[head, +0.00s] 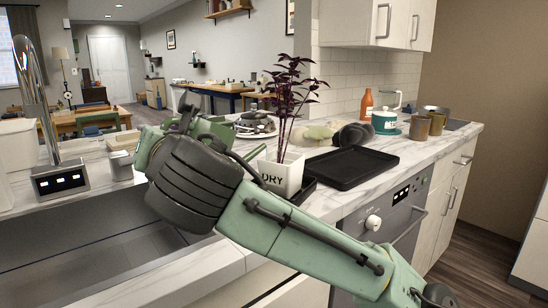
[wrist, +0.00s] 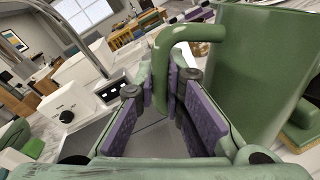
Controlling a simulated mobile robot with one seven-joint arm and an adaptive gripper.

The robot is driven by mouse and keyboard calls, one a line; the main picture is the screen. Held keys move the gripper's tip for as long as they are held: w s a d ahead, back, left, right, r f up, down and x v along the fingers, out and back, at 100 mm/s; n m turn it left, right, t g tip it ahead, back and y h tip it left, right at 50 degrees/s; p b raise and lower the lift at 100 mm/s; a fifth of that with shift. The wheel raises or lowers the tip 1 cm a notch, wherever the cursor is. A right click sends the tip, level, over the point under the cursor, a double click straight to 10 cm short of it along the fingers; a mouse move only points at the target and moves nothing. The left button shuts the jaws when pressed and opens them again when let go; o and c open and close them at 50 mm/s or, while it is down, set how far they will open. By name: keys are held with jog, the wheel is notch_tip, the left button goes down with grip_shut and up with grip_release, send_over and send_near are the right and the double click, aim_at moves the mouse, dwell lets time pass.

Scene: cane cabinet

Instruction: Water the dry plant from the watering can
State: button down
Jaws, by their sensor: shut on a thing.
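The plant has dark purple leaves and stands upright in a white pot marked DRY (head: 282,174) on the counter, partly behind my arm. In the wrist view my gripper (wrist: 160,84) is shut on the curved green handle of a large green can, which I take for the watering can (wrist: 258,72). Its body fills the right of that view, and its spout cannot be made out. In the head view my arm hides most of my gripper and the can.
A sink (head: 100,245) with a tall tap (head: 35,90) lies at the left. A black tray (head: 352,167) lies right of the pot. Brown mugs (head: 419,127), a teal pot (head: 384,122) and an orange bottle (head: 366,103) stand farther back.

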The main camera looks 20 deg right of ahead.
jog(key=shift+r, duration=0.1)
jog(key=s+a+f+n+t+b, duration=0.1)
jog(key=a+f+n+b, duration=0.3)
jog(key=f+b, duration=0.2)
jog(key=shift+s+a+f+n, duration=0.25)
jog(key=shift+f+n, duration=0.15)
jog(key=shift+f, duration=0.5)
jog(key=shift+f, duration=0.1)
dwell(0.7)
